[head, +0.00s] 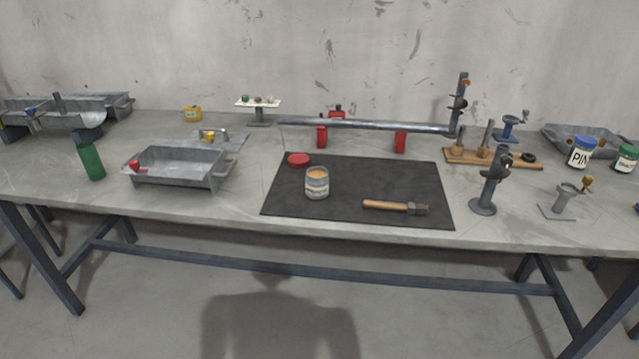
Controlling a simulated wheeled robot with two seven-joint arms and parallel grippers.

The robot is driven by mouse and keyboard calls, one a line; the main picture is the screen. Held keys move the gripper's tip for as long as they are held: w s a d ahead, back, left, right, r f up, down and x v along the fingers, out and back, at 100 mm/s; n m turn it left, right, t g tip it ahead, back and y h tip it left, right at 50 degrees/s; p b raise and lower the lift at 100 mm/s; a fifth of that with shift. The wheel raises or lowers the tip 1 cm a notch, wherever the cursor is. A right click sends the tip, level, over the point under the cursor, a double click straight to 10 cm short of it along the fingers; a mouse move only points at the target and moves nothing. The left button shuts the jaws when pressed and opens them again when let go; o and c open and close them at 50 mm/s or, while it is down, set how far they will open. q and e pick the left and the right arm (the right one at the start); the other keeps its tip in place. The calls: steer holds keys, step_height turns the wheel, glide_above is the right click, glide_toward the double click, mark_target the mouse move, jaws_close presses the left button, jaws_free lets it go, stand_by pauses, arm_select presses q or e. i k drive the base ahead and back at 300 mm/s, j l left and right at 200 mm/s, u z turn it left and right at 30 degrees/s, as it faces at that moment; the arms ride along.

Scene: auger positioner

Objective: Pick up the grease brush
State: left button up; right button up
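The grease brush (395,207) lies flat on a dark mat (350,213), near the mat's front right corner. Its wooden handle points left and its grey bristle head points right. An open grease tin (317,184) with tan contents stands upright on the mat, left of the brush and apart from it. A red lid (298,160) lies at the mat's back left. Neither of my grippers shows in the head view.
A metal tray (178,183) sits left of the mat. A long metal tube (365,125) rests on red supports behind it. A dark metal stand (487,190) rises right of the mat. Bare tabletop (330,228) lies along the front edge.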

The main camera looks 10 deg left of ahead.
mark_target(413, 209)
steer(key=j+z, duration=0.15)
steer(key=j, duration=2)
